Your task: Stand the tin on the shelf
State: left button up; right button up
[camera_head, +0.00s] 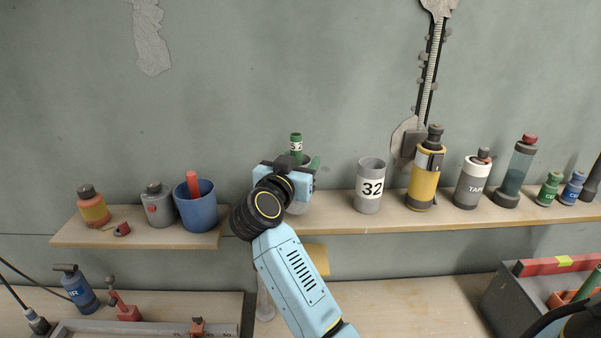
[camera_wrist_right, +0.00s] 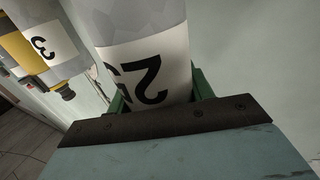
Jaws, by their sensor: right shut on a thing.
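My left gripper is out of view.
A yellow bottle (camera_head: 426,178) and a TAPE container (camera_head: 472,183) stand farther right. A blue cup (camera_head: 196,208) stands left on a separate shelf section. A grey toolbox (camera_head: 510,300) is lower right.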

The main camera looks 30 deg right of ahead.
notch_tip(320, 180, down, 2)
jog(key=shift+f, duration=0.15)
jog(key=shift+f, duration=0.1)
jog(key=o, duration=1.2)
jog(key=shift+f, duration=0.1)
jog(key=b+v, duration=0.1)
jog(key=v, duration=1.1)
jog(key=shift+r, duration=0.2)
